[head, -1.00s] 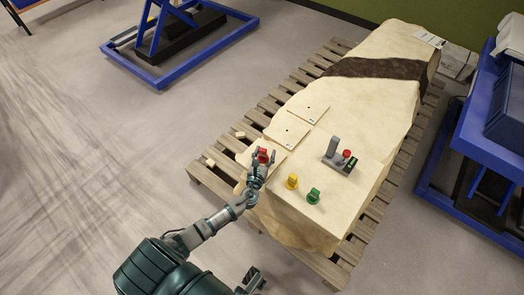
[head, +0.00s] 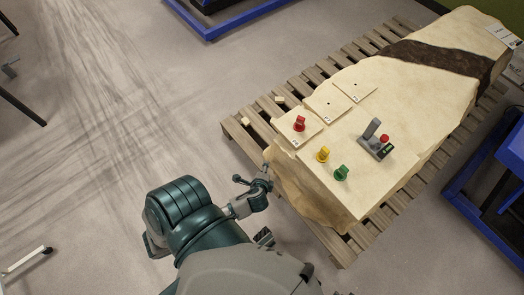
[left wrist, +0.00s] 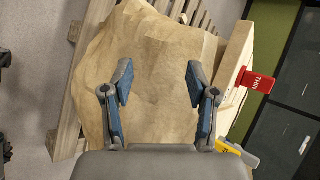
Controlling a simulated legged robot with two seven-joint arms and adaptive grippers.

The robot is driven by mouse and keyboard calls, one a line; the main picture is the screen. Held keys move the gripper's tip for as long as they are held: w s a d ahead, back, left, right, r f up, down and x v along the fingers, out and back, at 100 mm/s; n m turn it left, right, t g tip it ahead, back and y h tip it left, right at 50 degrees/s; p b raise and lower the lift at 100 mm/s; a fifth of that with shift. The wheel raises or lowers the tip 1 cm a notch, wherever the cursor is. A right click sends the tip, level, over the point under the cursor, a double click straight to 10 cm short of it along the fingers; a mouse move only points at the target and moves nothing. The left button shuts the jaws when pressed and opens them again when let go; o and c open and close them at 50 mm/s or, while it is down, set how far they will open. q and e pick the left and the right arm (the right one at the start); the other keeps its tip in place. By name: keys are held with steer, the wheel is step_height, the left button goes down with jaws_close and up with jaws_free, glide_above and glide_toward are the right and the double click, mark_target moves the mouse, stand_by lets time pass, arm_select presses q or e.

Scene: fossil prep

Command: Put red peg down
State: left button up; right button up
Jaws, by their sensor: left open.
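The red peg (head: 299,124) stands upright on the nearest of several pale square plates on the stone block (head: 430,105). In the left wrist view the red peg (left wrist: 257,82) is at the right, with "THIN" lettering on it. My left gripper (head: 262,184) is off the block's near left side, clear of the peg. In the left wrist view my left gripper (left wrist: 159,84) has its fingers wide apart with nothing between them. A yellow peg (head: 322,154) and a green peg (head: 341,173) stand on the block. My right gripper does not show.
Two bare plates (head: 328,103) (head: 355,85) lie beyond the red peg. The block rests on a wooden pallet (head: 236,128) with small wooden pieces. Blue frames stand at the right and back.

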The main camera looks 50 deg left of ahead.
arm_select(q)
steer(key=s+d+f+n+g+h, duration=0.2)
steer(key=s+d+n+g+h, duration=0.35)
steer(key=s+d+n, duration=0.55)
steer(key=s+f+p, duration=0.2)
steer(key=f+p, duration=0.1)
steer(key=f, duration=0.5)
steer(key=s+a+f+p, duration=0.1)
steer(key=s+f+p, duration=0.2)
steer(key=f, duration=0.5)
steer(key=shift+s+m+h, duration=0.15)
steer(key=shift+m+h, duration=0.25)
steer(key=shift+h, duration=0.05)
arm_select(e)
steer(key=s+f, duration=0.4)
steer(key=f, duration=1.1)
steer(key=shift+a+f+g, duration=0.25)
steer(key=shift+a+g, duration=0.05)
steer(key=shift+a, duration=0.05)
arm_select(q)
steer(key=shift+a+g, duration=0.25)
steer(key=shift+a, duration=0.1)
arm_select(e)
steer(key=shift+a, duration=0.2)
arm_select(q)
steer(key=shift+d, duration=0.15)
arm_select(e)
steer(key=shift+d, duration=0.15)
